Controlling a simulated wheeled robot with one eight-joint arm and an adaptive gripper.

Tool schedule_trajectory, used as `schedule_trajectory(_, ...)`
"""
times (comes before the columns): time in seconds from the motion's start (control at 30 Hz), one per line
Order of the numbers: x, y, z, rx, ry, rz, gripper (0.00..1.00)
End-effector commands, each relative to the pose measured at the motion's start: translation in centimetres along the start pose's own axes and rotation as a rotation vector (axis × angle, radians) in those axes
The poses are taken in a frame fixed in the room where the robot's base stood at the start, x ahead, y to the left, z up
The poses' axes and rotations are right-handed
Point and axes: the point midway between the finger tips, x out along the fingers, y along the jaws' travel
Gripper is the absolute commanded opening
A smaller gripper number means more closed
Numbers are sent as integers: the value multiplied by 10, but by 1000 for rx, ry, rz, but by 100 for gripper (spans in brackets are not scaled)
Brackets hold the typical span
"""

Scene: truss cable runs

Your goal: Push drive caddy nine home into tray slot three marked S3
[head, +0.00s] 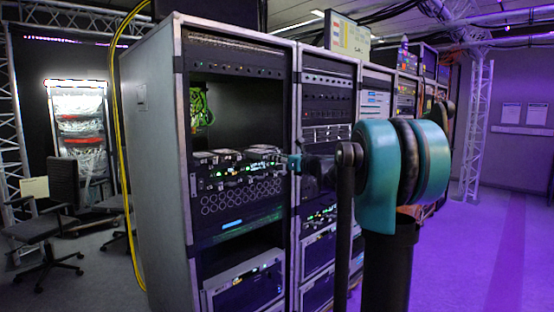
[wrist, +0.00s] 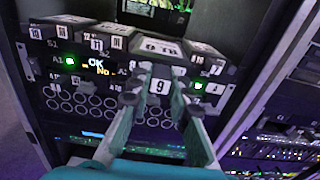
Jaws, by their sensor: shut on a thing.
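Drive caddy nine (wrist: 159,86) shows its white "9" front label between my fingertips in the wrist view. Its top label (wrist: 160,47) runs back toward the tray, in line with neighbouring caddies. My gripper (wrist: 160,90) is shut on it, one finger on each side of the label. In the head view my gripper (head: 302,165) is at the right end of the drive tray (head: 236,196), partly hidden by my arm. I cannot read an S3 mark or tell how deep the caddy sits.
Other labelled caddies (wrist: 104,42) sit to the left, and one (wrist: 205,58) to the right. A small display (wrist: 97,68) reads "OK" and "No". Round ports (wrist: 95,104) lie below. The rack's side post (head: 297,90) stands close by. Purple floor at right is open.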

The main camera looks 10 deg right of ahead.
Motion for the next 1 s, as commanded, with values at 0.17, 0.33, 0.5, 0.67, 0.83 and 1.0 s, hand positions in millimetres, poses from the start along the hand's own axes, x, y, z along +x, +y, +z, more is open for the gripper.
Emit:
schedule_trajectory(0.17, 5, 0, 0, 0, -1, 0, 0)
schedule_trajectory(0.33, 10, 0, 0, 0, 0, 1, 0)
schedule_trajectory(0.5, 14, 0, 0, 0, 0, 1, 0)
schedule_trajectory(0.67, 19, 0, 0, 0, 0, 1, 0)
schedule_trajectory(0.83, 23, 0, 0, 0, 0, 0, 0)
schedule_trajectory(1.0, 26, 0, 0, 0, 0, 0, 0)
